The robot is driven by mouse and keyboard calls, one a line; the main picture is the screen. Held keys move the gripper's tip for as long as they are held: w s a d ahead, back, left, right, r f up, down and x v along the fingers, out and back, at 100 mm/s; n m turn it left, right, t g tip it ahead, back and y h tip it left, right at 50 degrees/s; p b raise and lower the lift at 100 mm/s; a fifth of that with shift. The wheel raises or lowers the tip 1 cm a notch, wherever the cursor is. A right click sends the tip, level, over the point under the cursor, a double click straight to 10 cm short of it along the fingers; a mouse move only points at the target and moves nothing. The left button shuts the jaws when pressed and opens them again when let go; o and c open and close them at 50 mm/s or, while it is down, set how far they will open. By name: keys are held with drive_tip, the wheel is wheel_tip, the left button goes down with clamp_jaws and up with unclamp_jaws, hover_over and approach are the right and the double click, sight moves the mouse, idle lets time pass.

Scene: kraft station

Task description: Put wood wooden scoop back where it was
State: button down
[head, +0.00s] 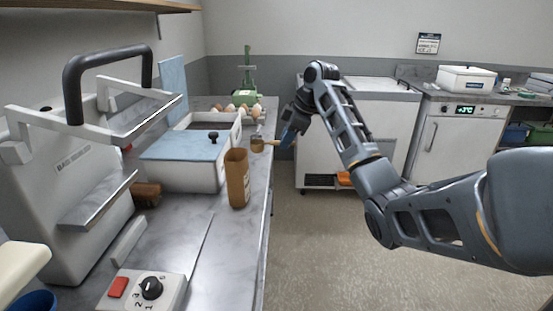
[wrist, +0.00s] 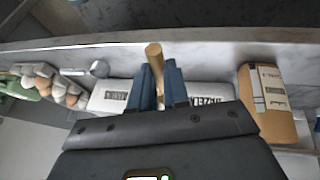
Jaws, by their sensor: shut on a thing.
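My gripper (head: 284,138) is at the right edge of the metal counter (head: 188,262), with its blue fingers pointing left. It is shut on the wooden scoop (head: 258,144), a small tan scoop held by its handle. The scoop is near the counter's edge, beside the white bin; I cannot tell whether it touches anything below. In the wrist view the light wooden handle (wrist: 154,58) stands between the two blue fingers of my gripper (wrist: 163,88). The fingers and gripper body hide the rest of the scoop there.
A brown paper bag (head: 237,180) stands nearer on the counter. A white bin with a blue lid (head: 184,146) is left of it. Several eggs (head: 243,110) and a green stand (head: 248,82) are farther back. The floor is clear.

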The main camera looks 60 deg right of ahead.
drive_tip(key=w+a+f, duration=0.1)
drive_tip(key=a+f, duration=0.2)
drive_tip(key=f, duration=0.3)
drive_tip(key=shift+p, duration=0.4)
drive_tip(key=shift+w+a, duration=0.1)
drive_tip(key=c, duration=1.1)
unclamp_jaws()
drive_tip(key=v, duration=1.2)
